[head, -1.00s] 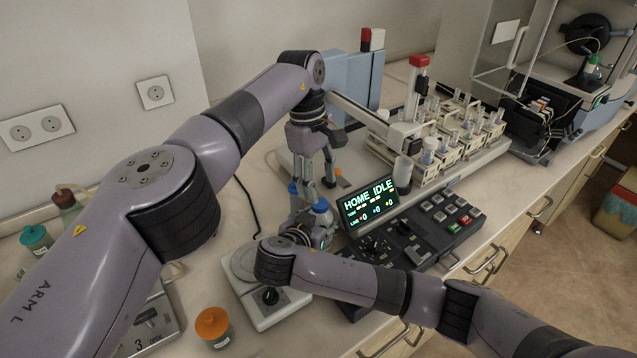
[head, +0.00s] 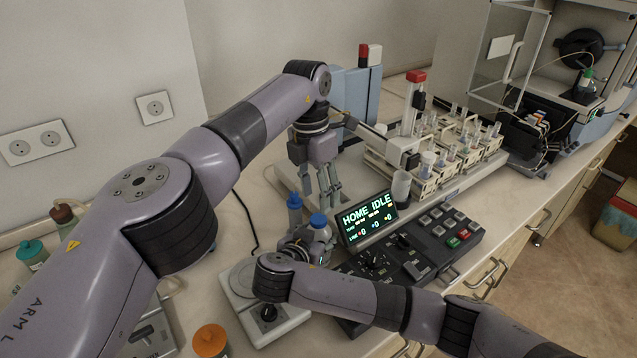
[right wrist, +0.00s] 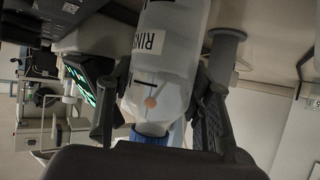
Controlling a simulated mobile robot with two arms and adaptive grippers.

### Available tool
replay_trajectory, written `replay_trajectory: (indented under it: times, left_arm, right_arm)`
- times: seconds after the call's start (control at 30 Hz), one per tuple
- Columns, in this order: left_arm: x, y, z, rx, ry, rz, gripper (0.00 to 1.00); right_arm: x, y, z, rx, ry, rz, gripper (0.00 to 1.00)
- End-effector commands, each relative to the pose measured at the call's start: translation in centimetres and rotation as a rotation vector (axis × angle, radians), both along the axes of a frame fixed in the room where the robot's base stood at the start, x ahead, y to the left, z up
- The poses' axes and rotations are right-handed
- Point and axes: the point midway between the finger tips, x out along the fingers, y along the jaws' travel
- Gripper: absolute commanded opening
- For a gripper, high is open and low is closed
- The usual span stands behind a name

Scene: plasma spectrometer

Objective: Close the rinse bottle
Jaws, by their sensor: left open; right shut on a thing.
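The rinse bottle (head: 322,232), a white bottle with a blue cap (head: 318,220), stands left of the display. In the right wrist view its label starts "RIN" (right wrist: 152,42), and the blue cap shows at its neck (right wrist: 150,130). My right gripper (head: 308,248) is shut on the bottle, with a finger on each side of it in the right wrist view. My left gripper (head: 322,204) points down, open and empty, with its fingertips close above and behind the cap. Whether they touch it, I cannot tell.
A display reading "HOME IDLE" (head: 368,215) and a button panel (head: 425,245) lie right. A white device with a round plate (head: 262,312) is in front. Sample racks (head: 440,160) stand behind.

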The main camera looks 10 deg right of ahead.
Motion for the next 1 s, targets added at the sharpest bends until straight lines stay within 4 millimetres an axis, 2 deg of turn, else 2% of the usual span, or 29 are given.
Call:
replay_trajectory:
  times: [1.0]
  left_arm:
    - [-0.1, -0.1, 1.7, 0.113, 0.033, 1.884, 0.47]
  right_arm:
    - [0.0, 0.0, 0.0, 0.000, 0.000, 0.001, 0.00]
